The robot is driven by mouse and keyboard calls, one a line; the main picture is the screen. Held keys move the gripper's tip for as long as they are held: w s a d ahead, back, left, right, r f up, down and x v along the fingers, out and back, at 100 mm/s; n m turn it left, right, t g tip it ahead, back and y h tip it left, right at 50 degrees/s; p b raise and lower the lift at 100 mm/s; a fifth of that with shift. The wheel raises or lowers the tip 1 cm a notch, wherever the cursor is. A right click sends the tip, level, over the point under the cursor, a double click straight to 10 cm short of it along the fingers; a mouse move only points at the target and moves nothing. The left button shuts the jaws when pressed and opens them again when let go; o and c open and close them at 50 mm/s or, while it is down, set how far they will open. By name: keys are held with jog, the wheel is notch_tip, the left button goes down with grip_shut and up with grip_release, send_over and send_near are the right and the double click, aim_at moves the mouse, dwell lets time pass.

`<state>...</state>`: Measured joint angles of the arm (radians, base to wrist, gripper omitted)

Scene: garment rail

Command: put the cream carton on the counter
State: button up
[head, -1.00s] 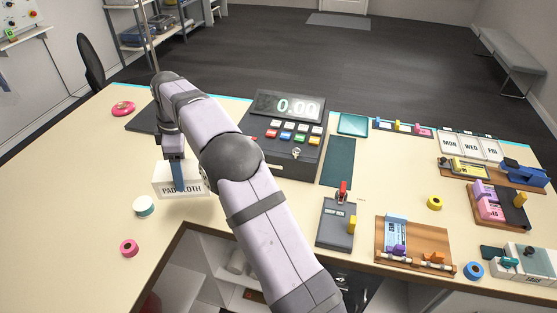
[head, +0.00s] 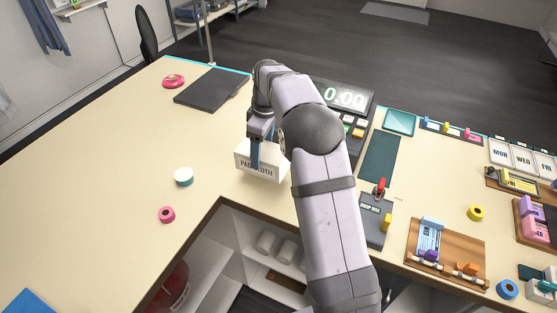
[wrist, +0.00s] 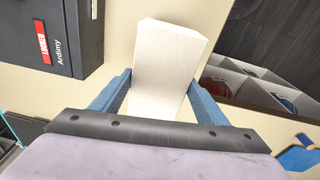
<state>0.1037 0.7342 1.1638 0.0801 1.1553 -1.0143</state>
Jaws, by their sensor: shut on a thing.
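The cream carton (head: 262,166), an off-white box with a label reading roughly "PAD CLOTH", is in my gripper (head: 256,155). One blue finger shows against its front face in the head view. In the wrist view the carton (wrist: 168,55) stands out between the two blue fingers of my gripper (wrist: 158,97). The carton looks low over the cream counter (head: 110,150), close to its inner corner. I cannot tell whether its base touches the counter. My arm hides the area just right of the carton.
The cash register (head: 347,97) stands behind my arm, partly hidden. A dark mat (head: 212,89) lies at the back. Open shelves (head: 265,245) sit below the inner edge. The left counter is mostly clear.

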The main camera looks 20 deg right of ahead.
aim_at(264, 151)
jog(key=shift+f+p, duration=1.05)
jog(key=shift+f, duration=2.25)
jog(key=shift+f, duration=0.1)
jog(key=o, duration=1.7)
jog(key=shift+o, duration=0.2)
jog(key=r+b, duration=0.1)
jog(key=r, duration=0.3)
jog(key=r+b, duration=0.1)
jog(key=r, duration=0.3)
jog(key=s+r+b, duration=0.1)
jog(key=r, duration=0.3)
jog(key=shift+s+d+r, duration=0.1)
jog(key=shift+d, duration=0.3)
